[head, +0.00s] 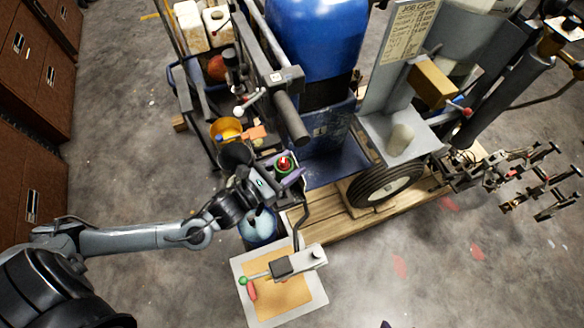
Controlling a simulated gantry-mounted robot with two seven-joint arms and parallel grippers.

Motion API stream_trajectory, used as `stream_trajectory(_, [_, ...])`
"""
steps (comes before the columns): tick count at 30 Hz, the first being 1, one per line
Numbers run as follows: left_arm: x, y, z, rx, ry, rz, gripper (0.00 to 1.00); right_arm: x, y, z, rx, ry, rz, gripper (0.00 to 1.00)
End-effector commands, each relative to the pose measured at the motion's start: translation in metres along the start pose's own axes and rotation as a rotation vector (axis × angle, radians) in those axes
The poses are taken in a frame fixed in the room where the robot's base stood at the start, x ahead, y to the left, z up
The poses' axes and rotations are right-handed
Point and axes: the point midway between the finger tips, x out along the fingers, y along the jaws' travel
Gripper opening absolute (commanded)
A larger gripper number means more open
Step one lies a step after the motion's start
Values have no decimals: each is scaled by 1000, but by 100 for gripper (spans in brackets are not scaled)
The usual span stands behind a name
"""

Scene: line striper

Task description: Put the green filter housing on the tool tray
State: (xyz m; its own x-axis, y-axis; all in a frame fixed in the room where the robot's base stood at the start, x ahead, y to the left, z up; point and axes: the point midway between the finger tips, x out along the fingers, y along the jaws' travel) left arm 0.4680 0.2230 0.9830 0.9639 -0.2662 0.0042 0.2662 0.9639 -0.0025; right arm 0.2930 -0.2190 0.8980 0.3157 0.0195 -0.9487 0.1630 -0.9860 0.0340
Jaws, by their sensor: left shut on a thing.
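My left gripper (281,173) is shut at the front of the machine, left of the blue base. A small round part with a green rim and red centre, which looks like the green filter housing (285,163), shows right at its fingertips. The fingers hide part of it, and I cannot tell whether it is clear of the surface below. A shallow tray with a pale rim and tan bottom, which may be the tool tray (247,300), lies below the gripper in the picture. A grey lever tool with green and red ends lies across it. My right gripper is not in view.
A blue tank (315,35) stands behind. An orange cup (226,129) is left of the gripper. A black wheel (385,185) and wooden planks (345,228) are to the right. A grey shelf (375,127) carries a pale cylinder. Bare floor lies at lower right.

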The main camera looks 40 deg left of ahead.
Motion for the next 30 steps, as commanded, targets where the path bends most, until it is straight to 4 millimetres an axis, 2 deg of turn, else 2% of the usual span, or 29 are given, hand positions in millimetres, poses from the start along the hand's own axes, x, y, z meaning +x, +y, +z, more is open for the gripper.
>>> stream_trajectory(5, [1,18,-13,6,0,0,8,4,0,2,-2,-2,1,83])
stream_trajectory(18, [25,95,-60,5,-3,0,8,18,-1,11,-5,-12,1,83])
stream_trajectory(24, [30,111,-70,3,-3,-1,8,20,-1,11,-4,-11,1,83])
stream_trajectory(30, [31,113,-77,1,-2,-1,8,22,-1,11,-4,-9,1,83])
